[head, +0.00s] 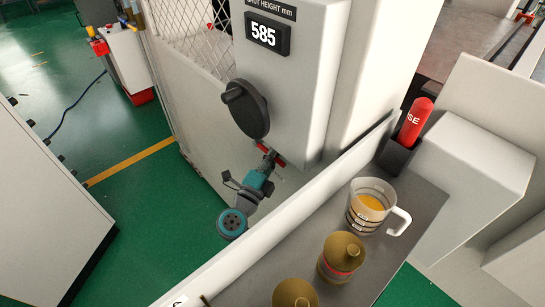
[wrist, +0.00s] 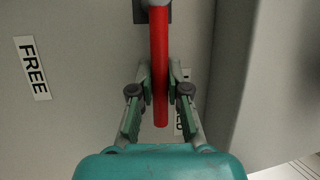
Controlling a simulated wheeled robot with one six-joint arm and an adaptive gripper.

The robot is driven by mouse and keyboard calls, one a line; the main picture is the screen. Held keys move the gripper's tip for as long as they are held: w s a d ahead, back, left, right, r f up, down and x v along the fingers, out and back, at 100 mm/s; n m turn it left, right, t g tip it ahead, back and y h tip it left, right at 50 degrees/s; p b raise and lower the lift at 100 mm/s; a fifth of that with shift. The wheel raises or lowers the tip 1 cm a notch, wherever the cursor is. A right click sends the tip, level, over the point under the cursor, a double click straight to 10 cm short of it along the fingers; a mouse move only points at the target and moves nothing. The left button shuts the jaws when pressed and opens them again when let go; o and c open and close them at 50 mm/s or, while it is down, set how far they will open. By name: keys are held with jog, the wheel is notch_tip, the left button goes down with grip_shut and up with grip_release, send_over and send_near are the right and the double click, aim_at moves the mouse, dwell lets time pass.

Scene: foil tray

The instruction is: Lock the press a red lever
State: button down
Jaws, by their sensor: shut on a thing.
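The red lever (wrist: 160,50) hangs down from a grey pivot (wrist: 158,8) at the top of the wrist view, on the pale press panel. Its free end points down the picture. My gripper (wrist: 160,88) is shut on the lower part of the lever, one green-grey finger on each side. A FREE label (wrist: 32,68) is on the panel to the left. A second label (wrist: 180,122), mostly hidden behind the lever and right finger, shows only a few letters. In the head view the red lever (head: 270,155) shows as a short red piece at my gripper's tip, below a black handwheel (head: 246,108).
A display reading 585 (head: 266,36) is above the handwheel. A grey shelf (head: 400,248) at the right holds a glass jug (head: 368,206) of orange liquid, brass-coloured canisters (head: 340,258) and a red cylinder (head: 414,122) in a dark holder. A pale wall (wrist: 262,70) stands right of the lever.

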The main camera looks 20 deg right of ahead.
jog(key=c, duration=1.1)
grip_release()
jog(key=shift+c, duration=0.2)
jog(key=v, duration=1.2)
jog(key=shift+f, duration=0.1)
